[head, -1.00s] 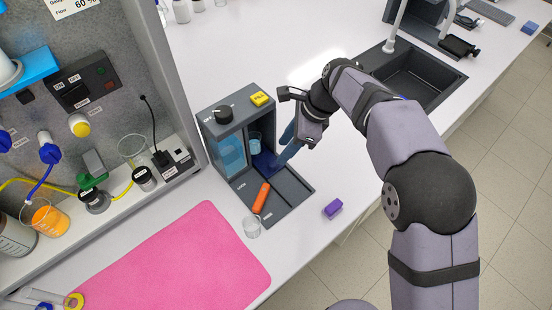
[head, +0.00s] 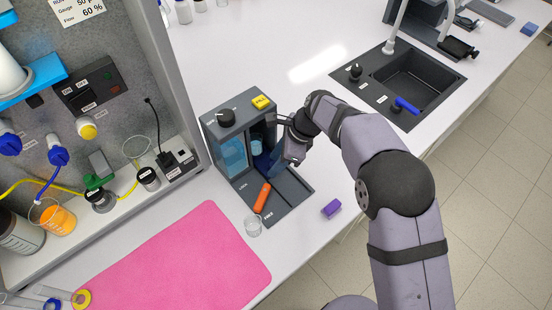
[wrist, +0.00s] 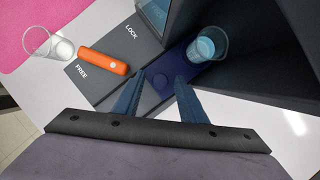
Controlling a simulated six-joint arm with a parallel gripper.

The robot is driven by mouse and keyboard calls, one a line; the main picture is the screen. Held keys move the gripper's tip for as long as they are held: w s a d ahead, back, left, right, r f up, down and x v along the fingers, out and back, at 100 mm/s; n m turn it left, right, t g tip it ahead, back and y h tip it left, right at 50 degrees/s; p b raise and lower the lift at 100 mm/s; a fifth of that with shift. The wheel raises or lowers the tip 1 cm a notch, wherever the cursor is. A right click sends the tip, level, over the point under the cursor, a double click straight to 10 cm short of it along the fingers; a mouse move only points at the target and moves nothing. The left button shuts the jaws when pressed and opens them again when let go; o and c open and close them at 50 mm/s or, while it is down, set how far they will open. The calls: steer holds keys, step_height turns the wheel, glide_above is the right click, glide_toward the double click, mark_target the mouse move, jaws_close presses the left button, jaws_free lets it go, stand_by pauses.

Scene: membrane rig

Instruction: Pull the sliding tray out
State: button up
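The sliding tray (wrist: 182,66) is a dark blue plate low in the opening of a grey dispenser (head: 238,125), with a beaker of blue liquid (wrist: 205,46) on it. A round dark blue knob (wrist: 159,80) stands at the tray's near end. My gripper (wrist: 160,84) is open, its two blue fingers to either side of the knob in the wrist view. I cannot tell whether they touch it. In the head view my gripper (head: 275,168) is at the dispenser's opening and partly hides the tray. An orange lever (wrist: 103,60) lies on the base between the LOCK and FREE labels.
A small empty glass (head: 253,227) stands at the base's front corner. A pink mat (head: 180,270) lies at the front left. The dispenser's dark side wall (wrist: 245,75) is close to the right finger.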

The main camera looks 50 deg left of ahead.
jaws_close()
steer(key=d, duration=1)
steer(key=shift+w+d, duration=0.1)
steer(key=shift+d, duration=0.5)
steer(key=shift+c, duration=1.2)
jaws_free()
steer(key=shift+o, duration=1.2)
steer(key=shift+d, duration=0.2)
steer(key=shift+a, duration=0.1)
